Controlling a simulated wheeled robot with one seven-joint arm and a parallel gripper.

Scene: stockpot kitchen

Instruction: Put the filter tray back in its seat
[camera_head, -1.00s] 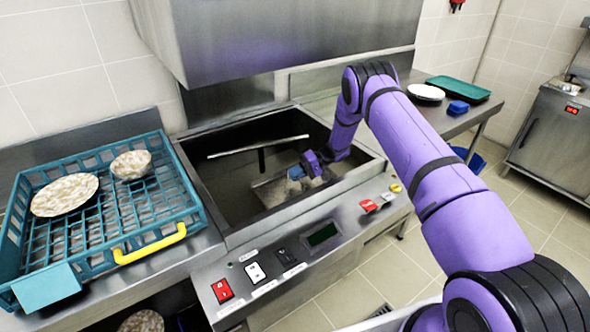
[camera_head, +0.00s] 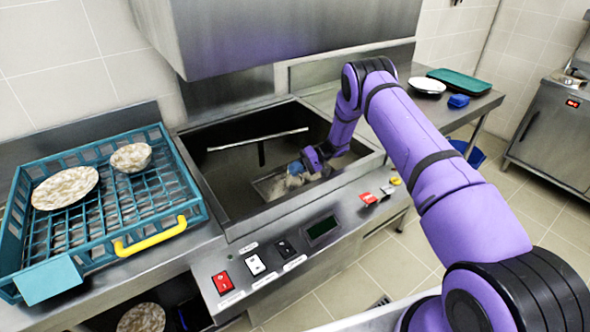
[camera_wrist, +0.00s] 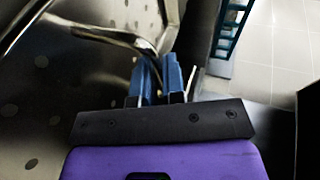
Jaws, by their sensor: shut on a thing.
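The filter tray (camera_head: 262,188) is a shallow metal tray with pale scraps in it. It is inside the open wash tank (camera_head: 222,200), toward the front right. My gripper (camera_head: 295,168) reaches down into the tank at the tray. In the wrist view my blue fingers (camera_wrist: 158,76) are shut on a shiny bent metal handle (camera_wrist: 120,40). A grey surface with dark round spots (camera_wrist: 40,105) lies to the left of the fingers. The fingers and arm hide part of the tray. I cannot tell whether the tray touches the tank floor, and its seat is not clearly visible.
A metal spray arm (camera_head: 258,142) spans the tank behind the tray. The raised hood (camera_head: 280,40) hangs above. A teal rack (camera_head: 60,270) with dirty dishes stands on the left. The switch panel (camera_head: 275,262) lines the front edge. A plate (camera_head: 427,85) and green tray (camera_head: 458,80) lie on the right counter.

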